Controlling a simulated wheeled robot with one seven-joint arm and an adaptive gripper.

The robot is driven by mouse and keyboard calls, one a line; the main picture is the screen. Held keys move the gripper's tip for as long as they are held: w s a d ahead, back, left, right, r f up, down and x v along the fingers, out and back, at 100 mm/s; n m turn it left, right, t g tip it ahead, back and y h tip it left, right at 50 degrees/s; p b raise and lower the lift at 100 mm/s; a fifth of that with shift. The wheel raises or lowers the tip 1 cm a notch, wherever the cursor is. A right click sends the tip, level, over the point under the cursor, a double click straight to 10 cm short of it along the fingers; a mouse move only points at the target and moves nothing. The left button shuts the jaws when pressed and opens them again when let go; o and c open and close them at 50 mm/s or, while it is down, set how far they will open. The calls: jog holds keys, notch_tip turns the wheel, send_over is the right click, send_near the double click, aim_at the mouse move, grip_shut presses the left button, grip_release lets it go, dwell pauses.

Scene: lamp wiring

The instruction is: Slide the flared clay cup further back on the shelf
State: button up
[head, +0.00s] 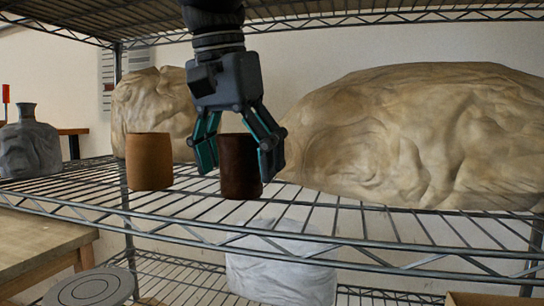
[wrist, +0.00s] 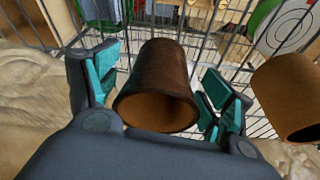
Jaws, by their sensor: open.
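A dark brown clay cup (head: 240,172) stands upright on the wire shelf (head: 330,222), near its front edge. It looks slightly wider at the rim. An orange-brown cup (head: 149,163) with straighter sides stands to its left, apart from it. My gripper (head: 238,160) points down from above with its teal-padded fingers apart, one on each side of the dark cup. In the wrist view, the dark cup (wrist: 158,80) lies between the open fingers (wrist: 165,85), its mouth toward the camera. Gaps show on both sides there. The orange-brown cup (wrist: 290,95) is at the right, outside the fingers.
A large wrinkled tan bundle (head: 425,135) fills the shelf at the right and back. A smaller one (head: 155,100) stands behind the orange-brown cup. A grey bottle-necked vessel (head: 30,145) is at far left. Wire trusswork runs along the shelf's front edge.

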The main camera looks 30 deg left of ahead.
jog(key=shift+x, duration=0.9)
jog(key=shift+c, duration=0.3)
jog(key=c, duration=1)
